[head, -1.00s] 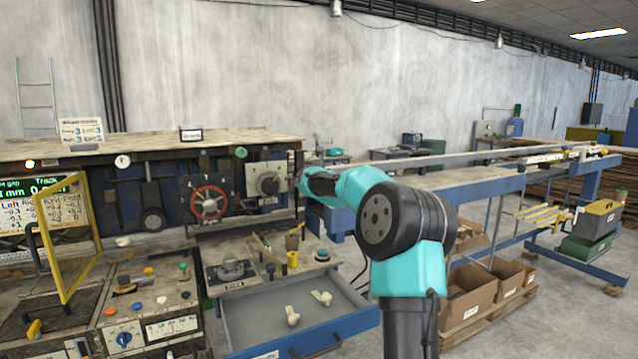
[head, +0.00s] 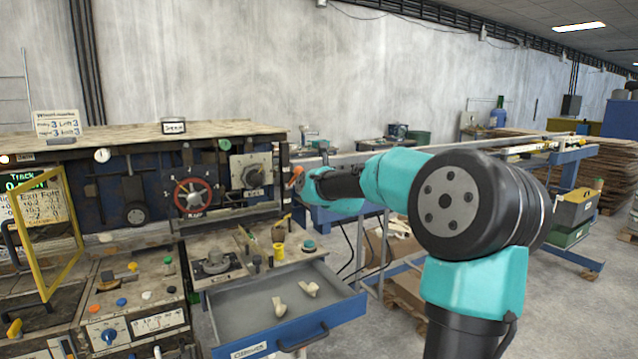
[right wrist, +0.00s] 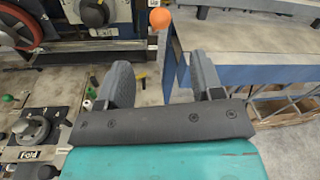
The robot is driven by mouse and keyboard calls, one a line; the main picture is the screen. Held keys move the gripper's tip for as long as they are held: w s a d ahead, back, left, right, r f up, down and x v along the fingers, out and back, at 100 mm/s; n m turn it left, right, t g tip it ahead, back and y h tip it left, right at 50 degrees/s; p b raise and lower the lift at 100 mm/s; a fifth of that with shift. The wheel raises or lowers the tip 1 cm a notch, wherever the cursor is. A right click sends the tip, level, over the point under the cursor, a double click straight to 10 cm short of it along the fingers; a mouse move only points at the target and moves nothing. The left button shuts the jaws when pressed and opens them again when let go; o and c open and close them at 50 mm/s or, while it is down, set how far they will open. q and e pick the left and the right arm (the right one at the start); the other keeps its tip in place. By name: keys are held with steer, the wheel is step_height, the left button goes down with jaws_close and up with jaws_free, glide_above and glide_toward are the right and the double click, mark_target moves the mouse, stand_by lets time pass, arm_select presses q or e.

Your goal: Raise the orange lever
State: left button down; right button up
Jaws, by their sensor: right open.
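The orange lever shows as a round orange ball knob (right wrist: 160,18) on a thin upright stem at the top middle of the right wrist view. In the head view a small orange knob (head: 297,171) shows at the right end of the machine, close to the end of my right arm. My right gripper (right wrist: 165,75) is open, with nothing between its two dark fingers. The knob lies beyond the fingertips, between their directions; I see no contact. In the head view the right gripper (head: 306,188) is small and partly hidden by its own arm. My left gripper is not in view.
An open blue drawer (head: 355,308) holding two pale pieces juts out below the machine. A red handwheel (head: 193,197) is on the machine's front. A yellow-framed flap (head: 75,255) stands at left. A long blue-framed table (head: 340,217) runs behind my right arm.

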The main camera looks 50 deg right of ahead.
mark_target(300, 170)
steer(key=shift+v, duration=1.9)
steer(key=shift+x, duration=6.8)
steer(key=shift+a+r, duration=0.1)
